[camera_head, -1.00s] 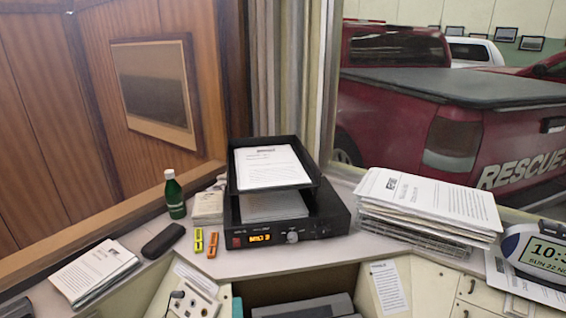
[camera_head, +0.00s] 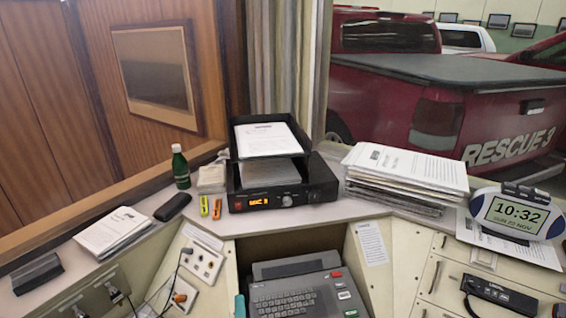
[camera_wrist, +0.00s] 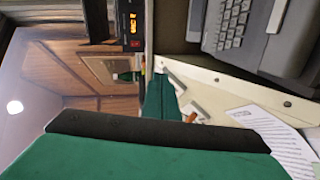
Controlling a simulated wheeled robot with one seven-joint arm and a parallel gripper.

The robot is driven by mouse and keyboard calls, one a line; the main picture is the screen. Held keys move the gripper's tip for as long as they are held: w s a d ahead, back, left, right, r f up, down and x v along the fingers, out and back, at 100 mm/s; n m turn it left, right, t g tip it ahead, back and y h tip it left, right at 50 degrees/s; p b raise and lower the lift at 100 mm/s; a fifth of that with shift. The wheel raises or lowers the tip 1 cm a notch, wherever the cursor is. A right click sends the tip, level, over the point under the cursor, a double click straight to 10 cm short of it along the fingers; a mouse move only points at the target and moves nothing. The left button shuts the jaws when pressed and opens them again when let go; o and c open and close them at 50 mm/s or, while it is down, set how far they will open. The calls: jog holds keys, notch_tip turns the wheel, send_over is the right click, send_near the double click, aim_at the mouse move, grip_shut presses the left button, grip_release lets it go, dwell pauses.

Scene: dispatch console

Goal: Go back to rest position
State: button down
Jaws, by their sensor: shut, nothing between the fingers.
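My gripper (camera_wrist: 163,98) shows in the wrist view as green and black parts, large across the bottom and narrow toward the middle. It is shut with nothing held. It hangs in front of the cream console panel (camera_wrist: 225,95), clear of the keyboard machine. In the head view only a small teal piece shows at the bottom edge, left of the keyboard machine; I cannot tell whether it is my gripper. Most of my arm is out of view there.
The keyboard machine (camera_head: 300,295) sits in the console recess. On the ledge are a radio (camera_head: 300,193) under a paper tray (camera_head: 265,143), a paper stack (camera_head: 405,172), a green bottle (camera_head: 180,168) and a clock (camera_head: 515,212). A handset (camera_head: 500,293) is at lower right.

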jog(key=s+d+f+m+h, duration=0.1)
jog(key=s+d+f+m, duration=0.35)
jog(key=s+f, duration=0.35)
jog(key=s+d+f+m+h, duration=0.1)
jog(key=s+d+f+m, duration=0.1)
jog(key=s+m, duration=0.5)
jog(key=s+d+f+m+h, duration=0.1)
jog(key=s+d+m, duration=0.3)
jog(key=s, duration=1.4)
jog(key=shift+f+m+g, duration=0.4)
jog(key=shift+f+m, duration=0.15)
jog(key=shift+m, duration=1.2)
jog(key=shift+a, duration=0.1)
